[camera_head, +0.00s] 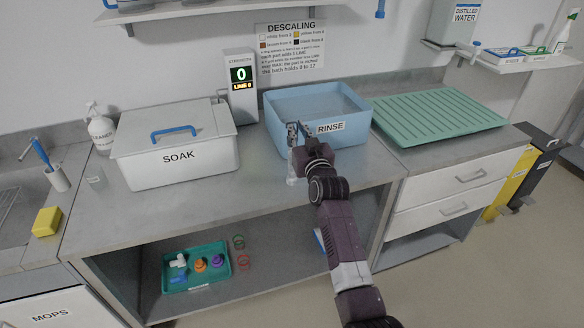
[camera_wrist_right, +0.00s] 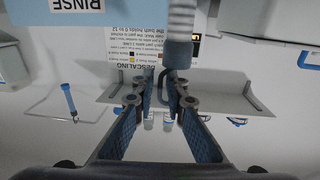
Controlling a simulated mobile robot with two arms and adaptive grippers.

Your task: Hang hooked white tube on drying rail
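The hook joins a pale ribbed tube (camera_wrist_right: 181,22), which I take to be the hooked white tube. In the head view a pale, partly see-through piece (camera_head: 293,168) hangs below the gripper, in front of the tub; the arm hides part of it. A blue piece (camera_head: 380,9) hangs at the top edge; I cannot tell whether it is on the drying rail. My left gripper is out of view.
The blue rinse tub (camera_head: 355,138) stands between the strength display (camera_head: 240,88) and a green ribbed drainer (camera_head: 437,113). The lidded soak box (camera_head: 180,172) is at left. A wall shelf (camera_head: 160,13) runs above. A teal tray (camera_head: 167,284) holds small parts below.

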